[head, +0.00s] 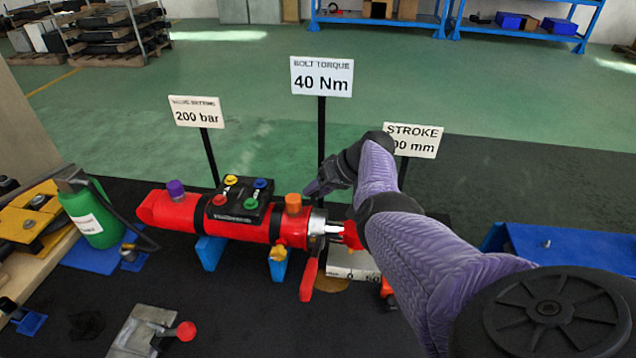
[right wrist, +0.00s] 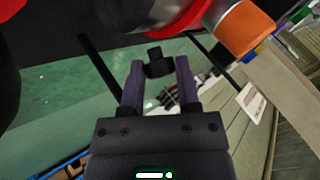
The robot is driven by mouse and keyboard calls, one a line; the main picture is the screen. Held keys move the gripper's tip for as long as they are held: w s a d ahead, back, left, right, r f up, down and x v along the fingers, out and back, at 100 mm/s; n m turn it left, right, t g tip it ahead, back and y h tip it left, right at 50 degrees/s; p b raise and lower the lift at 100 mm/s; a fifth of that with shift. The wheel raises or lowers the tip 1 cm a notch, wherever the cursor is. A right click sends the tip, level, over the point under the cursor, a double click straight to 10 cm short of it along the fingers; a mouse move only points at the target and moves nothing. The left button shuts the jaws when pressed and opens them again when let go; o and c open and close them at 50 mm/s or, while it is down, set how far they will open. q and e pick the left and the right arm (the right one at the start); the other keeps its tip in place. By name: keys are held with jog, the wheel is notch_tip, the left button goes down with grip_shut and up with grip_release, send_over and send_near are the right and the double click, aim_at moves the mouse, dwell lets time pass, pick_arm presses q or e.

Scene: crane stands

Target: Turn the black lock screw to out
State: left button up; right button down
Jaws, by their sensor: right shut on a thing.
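The red cylinder (head: 240,230) lies across the mat, with an orange cap (head: 293,204) and a silver collar (head: 317,222) near its right end. The black lock screw (right wrist: 154,53) shows in the right wrist view below the red body, with its knob between my right fingers. My right gripper (right wrist: 160,68) is shut on this knob. In the head view my right gripper (head: 314,190) is just behind the silver collar, and the screw is hidden or cannot be made out there. The word "out" is not readable in either view. My left gripper is not in view.
A black block with coloured buttons (head: 240,199) sits on the cylinder. Signs reading 200 bar (head: 196,113) and 40 Nm (head: 321,78) stand behind; my arm partly covers the stroke sign (head: 414,139). A red lever (head: 309,280) hangs in front. A green bottle (head: 97,220) stands left.

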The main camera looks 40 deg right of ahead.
jog(key=shift+c, duration=1.8)
grip_release()
jog(key=p+v, duration=0.4)
jog(key=v, duration=0.6)
